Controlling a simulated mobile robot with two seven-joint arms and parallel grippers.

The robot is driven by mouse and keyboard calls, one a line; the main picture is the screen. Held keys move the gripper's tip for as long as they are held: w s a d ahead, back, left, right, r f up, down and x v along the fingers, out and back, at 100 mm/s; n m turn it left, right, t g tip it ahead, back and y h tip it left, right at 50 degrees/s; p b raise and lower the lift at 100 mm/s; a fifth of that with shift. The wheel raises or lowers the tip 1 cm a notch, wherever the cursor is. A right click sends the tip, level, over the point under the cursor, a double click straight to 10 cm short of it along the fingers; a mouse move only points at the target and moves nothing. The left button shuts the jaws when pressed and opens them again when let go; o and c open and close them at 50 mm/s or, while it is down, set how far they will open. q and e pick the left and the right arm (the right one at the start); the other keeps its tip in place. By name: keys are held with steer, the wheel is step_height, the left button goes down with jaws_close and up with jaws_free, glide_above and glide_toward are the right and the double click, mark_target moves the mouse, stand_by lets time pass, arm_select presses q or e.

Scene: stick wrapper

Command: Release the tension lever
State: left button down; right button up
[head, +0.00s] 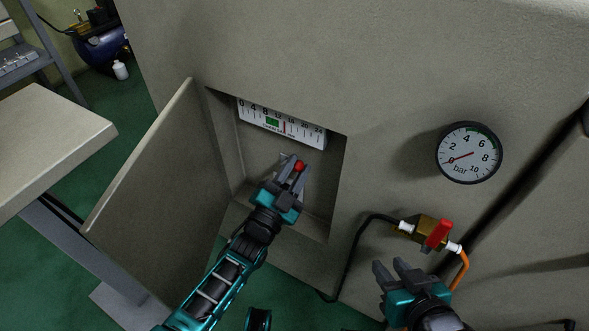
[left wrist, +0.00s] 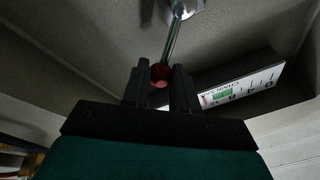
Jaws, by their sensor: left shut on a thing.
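The tension lever is a metal rod with a red ball knob (head: 299,166), inside a recess in the grey machine panel. My left gripper (head: 293,168) reaches into the recess and is shut on the knob. In the left wrist view the red knob (left wrist: 160,74) sits between the two dark fingers, with the metal rod (left wrist: 173,38) running up to a bright mount. A white scale (head: 282,124) with a green zone and a red pointer is above the lever. My right gripper (head: 394,275) is open and empty below the red-handled valve.
An open grey door (head: 155,190) stands left of the recess. A pressure gauge (head: 469,153) is on the panel at right, with a valve with a red handle (head: 438,235) and hoses below it. A table (head: 45,140) is at far left.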

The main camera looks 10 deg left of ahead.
arm_select(q)
steer(key=shift+f, duration=0.1)
steer(key=c, duration=0.9)
jaws_free()
arm_select(e)
steer(key=shift+f, duration=0.2)
